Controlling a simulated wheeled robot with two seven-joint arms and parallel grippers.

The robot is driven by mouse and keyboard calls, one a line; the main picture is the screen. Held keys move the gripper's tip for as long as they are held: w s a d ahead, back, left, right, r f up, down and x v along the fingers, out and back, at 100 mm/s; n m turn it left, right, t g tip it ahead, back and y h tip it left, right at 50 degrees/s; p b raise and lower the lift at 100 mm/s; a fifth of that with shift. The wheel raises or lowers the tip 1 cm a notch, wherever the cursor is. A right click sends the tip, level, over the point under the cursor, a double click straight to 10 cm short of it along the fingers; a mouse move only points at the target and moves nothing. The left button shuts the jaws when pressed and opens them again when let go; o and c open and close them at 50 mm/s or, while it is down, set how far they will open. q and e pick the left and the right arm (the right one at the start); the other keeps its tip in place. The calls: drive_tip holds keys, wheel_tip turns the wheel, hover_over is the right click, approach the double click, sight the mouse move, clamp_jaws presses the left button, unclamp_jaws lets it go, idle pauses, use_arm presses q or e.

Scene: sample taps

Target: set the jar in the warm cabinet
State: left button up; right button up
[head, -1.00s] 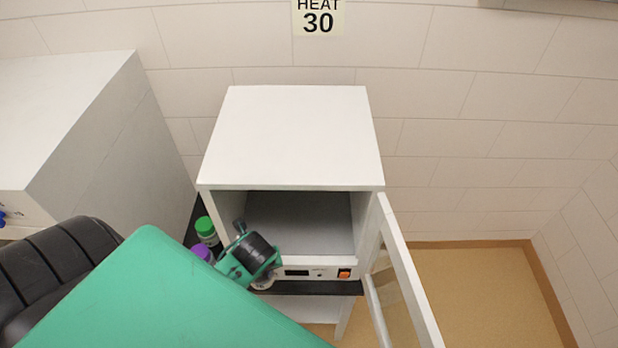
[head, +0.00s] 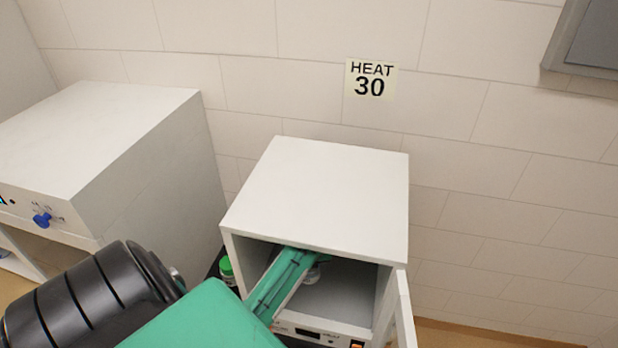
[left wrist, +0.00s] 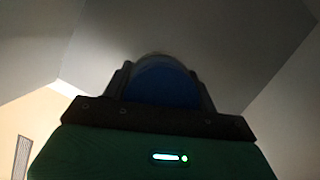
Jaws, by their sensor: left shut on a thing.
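The warm cabinet (head: 325,195) is a white box under a wall sign reading HEAT 30. Its door (head: 405,315) stands open on the right. My left forearm reaches through the open front, so my left gripper (head: 311,268) is inside, partly hidden by the arm and the cabinet top. In the left wrist view, its two fingers are shut on the jar, whose blue lid (left wrist: 163,84) shows between them. The jar's body is mostly hidden, and I cannot tell whether it touches the cabinet floor. My right gripper is not in view.
A green-capped bottle (head: 227,270) stands just left of the cabinet. A larger white unit (head: 110,130) with a blue knob (head: 42,219) stands further left. A grey wall box (head: 590,50) hangs at upper right. The cabinet's right inner side looks free.

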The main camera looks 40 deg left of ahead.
use_arm(q)
drive_tip(key=shift+d+x, duration=0.1)
drive_tip(key=shift+x, duration=0.75)
drive_tip(key=shift+d+x, duration=0.15)
drive_tip(key=shift+x, duration=0.7)
drive_tip(key=shift+s+f, duration=0.1)
drive_tip(key=shift+s, duration=0.05)
drive_tip(key=shift+f, duration=0.1)
drive_tip(key=o, duration=1.1)
drive_tip(key=shift+c, duration=0.2)
drive_tip(key=v, duration=0.2)
drive_tip(key=shift+r, duration=0.4)
drive_tip(key=s+d, duration=0.2)
drive_tip(key=d, duration=0.1)
drive_tip(key=s+d, duration=0.5)
drive_tip(key=d, duration=0.1)
drive_tip(key=shift+s+d+r, duration=0.15)
drive_tip(key=shift+s+d, duration=0.15)
drive_tip(key=shift+s, duration=0.1)
